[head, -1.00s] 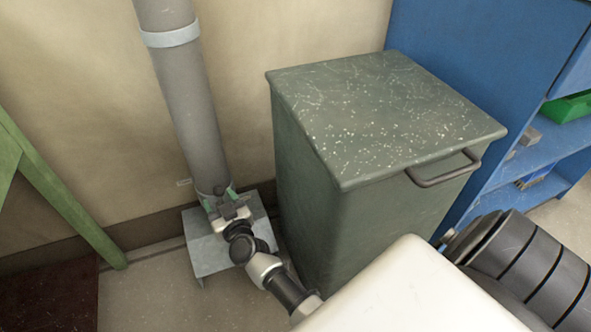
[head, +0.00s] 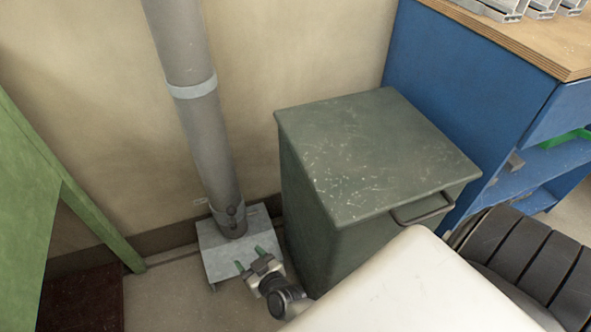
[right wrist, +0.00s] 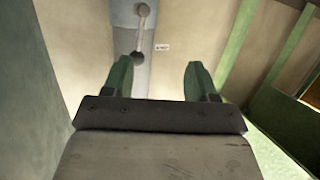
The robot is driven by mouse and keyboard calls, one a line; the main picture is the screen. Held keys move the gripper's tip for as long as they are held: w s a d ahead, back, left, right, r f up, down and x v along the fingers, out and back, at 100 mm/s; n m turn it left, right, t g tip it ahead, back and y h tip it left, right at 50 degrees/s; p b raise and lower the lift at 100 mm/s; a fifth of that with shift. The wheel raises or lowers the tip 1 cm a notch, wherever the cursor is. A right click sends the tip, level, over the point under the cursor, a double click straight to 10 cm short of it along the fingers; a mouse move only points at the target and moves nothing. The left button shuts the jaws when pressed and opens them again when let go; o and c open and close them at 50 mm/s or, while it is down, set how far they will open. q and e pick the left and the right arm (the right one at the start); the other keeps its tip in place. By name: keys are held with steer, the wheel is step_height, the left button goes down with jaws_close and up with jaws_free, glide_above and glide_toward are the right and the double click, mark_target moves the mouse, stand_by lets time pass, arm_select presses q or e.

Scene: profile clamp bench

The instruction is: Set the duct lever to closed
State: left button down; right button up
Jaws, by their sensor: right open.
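The grey duct (head: 188,110) runs down the wall to a pale metal base plate (head: 211,262). Its small dark lever (head: 232,211) sits low on the front of the duct and appears to lie along it. In the right wrist view the lever shows as a thin rod with a dark round end (right wrist: 136,57), beyond the fingers and apart from them. My right gripper (head: 250,259) is open and empty, in front of the duct's foot. Its green fingertips also show in the right wrist view (right wrist: 159,72). My left gripper is out of view.
A dark green cabinet (head: 375,160) with a handle stands just right of the duct. A green frame (head: 70,195) stands at the left. A blue bench (head: 470,90) is behind the cabinet. A small label (right wrist: 161,47), too blurred to read, is beside the duct.

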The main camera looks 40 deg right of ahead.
steer(key=s+d+n+g+p, duration=0.1)
steer(key=s+g+p, duration=0.6)
steer(key=s+p, duration=1)
steer(key=shift+d+n+g+y, duration=0.3)
steer(key=shift+d+y, duration=0.1)
steer(key=shift+d, duration=0.15)
steer(key=shift+s+f, duration=0.1)
